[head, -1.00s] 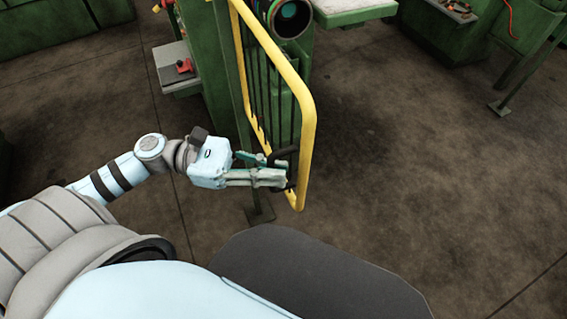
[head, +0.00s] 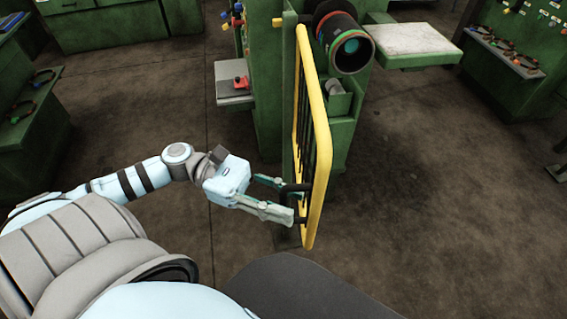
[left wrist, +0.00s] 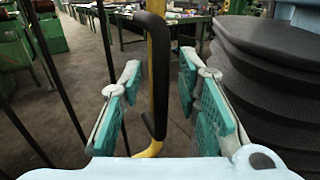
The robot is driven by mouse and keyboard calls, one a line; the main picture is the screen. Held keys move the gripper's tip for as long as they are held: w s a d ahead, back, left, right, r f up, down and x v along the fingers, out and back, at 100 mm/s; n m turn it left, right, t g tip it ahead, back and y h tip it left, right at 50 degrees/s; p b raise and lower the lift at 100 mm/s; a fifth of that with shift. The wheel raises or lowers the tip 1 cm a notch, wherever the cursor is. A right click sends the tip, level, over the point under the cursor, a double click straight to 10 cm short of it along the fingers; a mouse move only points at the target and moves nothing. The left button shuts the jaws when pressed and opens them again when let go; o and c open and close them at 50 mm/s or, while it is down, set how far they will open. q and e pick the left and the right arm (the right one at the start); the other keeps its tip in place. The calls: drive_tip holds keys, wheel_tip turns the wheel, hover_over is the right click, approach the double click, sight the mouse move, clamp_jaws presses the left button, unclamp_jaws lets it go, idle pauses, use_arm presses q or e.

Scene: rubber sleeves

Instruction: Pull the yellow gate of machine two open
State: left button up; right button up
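The yellow gate (head: 320,150) has a yellow tube frame with dark bars and shows almost edge-on in the head view, standing beside a green post of the machine. Its black handle (left wrist: 152,70) runs upright through the left wrist view, with the yellow tube (left wrist: 160,75) behind it. My left gripper (head: 290,204) is at the handle's height on the gate's left side. Its teal-padded fingers are apart, one on each side of the handle, with gaps visible in the left wrist view. My right gripper is not in view.
The green machine (head: 262,90) stands behind the gate, with a dark round lens-like part (head: 350,50) at its top. A small side table (head: 234,93) holds a red item. A pale-topped table (head: 418,42) is at the back right. Bare floor (head: 430,190) lies right of the gate.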

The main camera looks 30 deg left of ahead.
use_arm(q)
drive_tip(key=s+a, duration=0.2)
drive_tip(key=a, duration=0.9)
drive_tip(key=shift+a, duration=0.4)
drive_tip(key=shift+s, duration=0.1)
